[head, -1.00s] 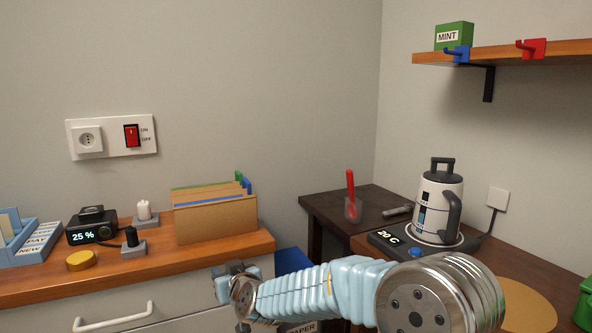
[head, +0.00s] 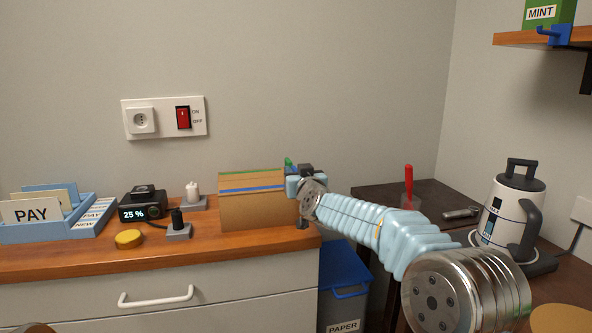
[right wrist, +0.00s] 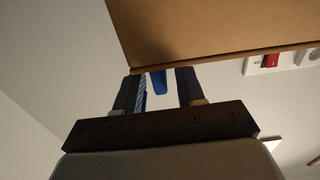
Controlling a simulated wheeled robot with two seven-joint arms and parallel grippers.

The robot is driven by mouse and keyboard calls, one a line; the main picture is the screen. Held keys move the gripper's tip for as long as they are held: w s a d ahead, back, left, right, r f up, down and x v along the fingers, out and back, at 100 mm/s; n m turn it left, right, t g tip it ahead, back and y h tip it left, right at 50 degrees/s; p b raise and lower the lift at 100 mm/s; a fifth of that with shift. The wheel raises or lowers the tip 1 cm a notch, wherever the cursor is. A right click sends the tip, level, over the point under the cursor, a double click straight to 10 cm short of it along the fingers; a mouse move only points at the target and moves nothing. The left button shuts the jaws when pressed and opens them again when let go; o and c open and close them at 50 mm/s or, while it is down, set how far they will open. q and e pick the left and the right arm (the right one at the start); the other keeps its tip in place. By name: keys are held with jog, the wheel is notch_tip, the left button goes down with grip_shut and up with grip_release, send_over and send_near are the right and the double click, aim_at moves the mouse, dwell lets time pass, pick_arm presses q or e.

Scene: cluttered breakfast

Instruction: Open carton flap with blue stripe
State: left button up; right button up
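The brown carton (head: 258,212) stands at the right end of the wooden counter. Its top shows a blue stripe (head: 250,189) near the front and a green stripe (head: 248,172) farther back. A green tab (head: 289,163) shows at its right end. My right gripper (head: 293,187) is at that right end and hides the blue tab from the head view. In the right wrist view, the blue tab (right wrist: 158,80) sits between the two spread fingers (right wrist: 158,92), with a gap to the right finger. The carton's brown board (right wrist: 210,28) is just beyond the fingertips.
On the counter left of the carton are a white plug (head: 193,194), a black plug (head: 178,222), a display device (head: 143,205), a yellow disc (head: 129,239) and a blue card tray (head: 98,213). A blue bin (head: 345,289) stands below right; a kettle (head: 508,210) is farther right.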

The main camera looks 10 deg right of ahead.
jog(key=shift+w, duration=0.8)
grip_shut()
